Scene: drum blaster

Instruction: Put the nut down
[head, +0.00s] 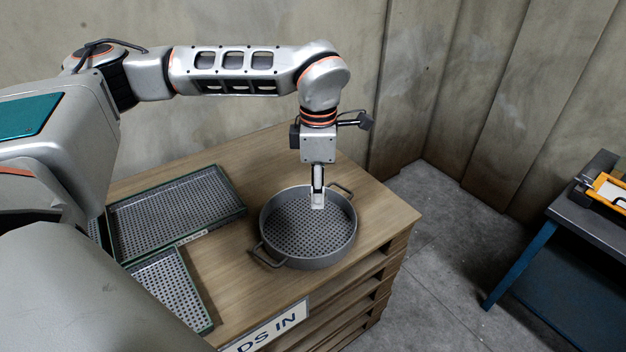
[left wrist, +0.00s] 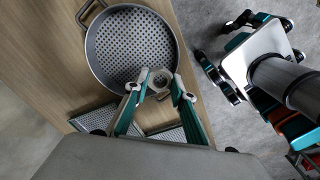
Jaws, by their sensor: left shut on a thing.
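My left gripper (head: 317,200) points straight down over the far right part of a round grey basket (head: 308,262) with a perforated floor and two loop handles. In the left wrist view, its two fingers (left wrist: 160,88) are shut on a pale grey ring-shaped nut (left wrist: 160,76). The nut shows against the edge of the basket (left wrist: 92,62) in that view. In the head view I cannot make out the nut at the fingertips. Its height above the basket floor is hard to tell.
The basket stands on a wooden table (head: 235,275) with slatted sides and a sign (head: 268,330) on its front. Green-edged perforated trays (head: 180,212) lie left of the basket. A blue-legged bench (head: 590,225) stands at the right, beyond open floor. Walls close off the back.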

